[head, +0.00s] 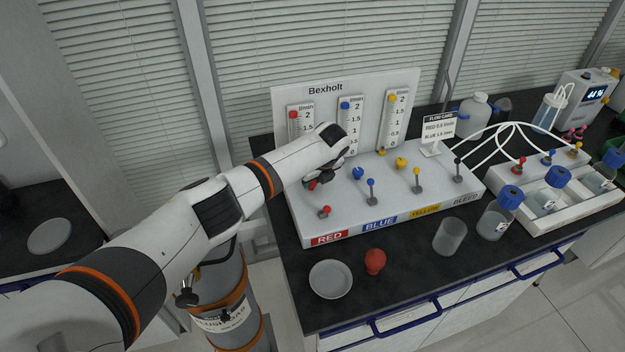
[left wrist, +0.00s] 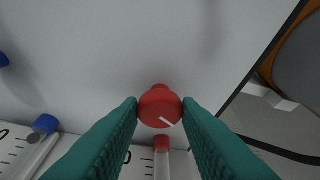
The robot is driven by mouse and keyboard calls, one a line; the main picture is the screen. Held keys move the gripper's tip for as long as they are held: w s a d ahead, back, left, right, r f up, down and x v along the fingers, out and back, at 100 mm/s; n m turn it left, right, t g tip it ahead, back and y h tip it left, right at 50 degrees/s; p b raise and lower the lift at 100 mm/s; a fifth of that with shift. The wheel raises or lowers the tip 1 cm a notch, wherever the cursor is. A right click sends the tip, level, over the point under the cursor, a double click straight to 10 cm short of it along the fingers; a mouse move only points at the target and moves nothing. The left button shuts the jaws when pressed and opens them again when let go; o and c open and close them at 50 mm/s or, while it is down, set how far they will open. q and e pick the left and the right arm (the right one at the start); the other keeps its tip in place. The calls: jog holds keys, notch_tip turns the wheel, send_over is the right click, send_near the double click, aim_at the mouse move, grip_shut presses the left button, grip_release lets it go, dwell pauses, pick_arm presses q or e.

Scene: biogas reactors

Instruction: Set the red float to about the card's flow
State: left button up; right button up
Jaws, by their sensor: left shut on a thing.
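My left gripper (head: 318,180) is shut on the red knob (head: 311,186), in front of the red flowmeter. In the left wrist view the red knob (left wrist: 160,106) sits between the two teal fingertips, its white pointer line slanting down to the right. The float does not show there. My right gripper is out of view.
Blue (head: 358,173) and yellow (head: 401,162) knobs and several small levers stand on the base beside my left gripper. A white dish (head: 330,279), a red bulb (head: 375,261) and a clear beaker (head: 450,236) stand in front. Bottles and tubing are at the right.

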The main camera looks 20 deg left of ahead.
pick_arm(q)
jog(key=shift+w+r+n, duration=0.1)
jog(key=shift+n, duration=0.3)
jog(key=o, duration=1)
jog(key=shift+c, duration=0.2)
jog(key=b+v, duration=0.1)
jog(key=v, duration=1.1)
jog(key=shift+d, duration=0.1)
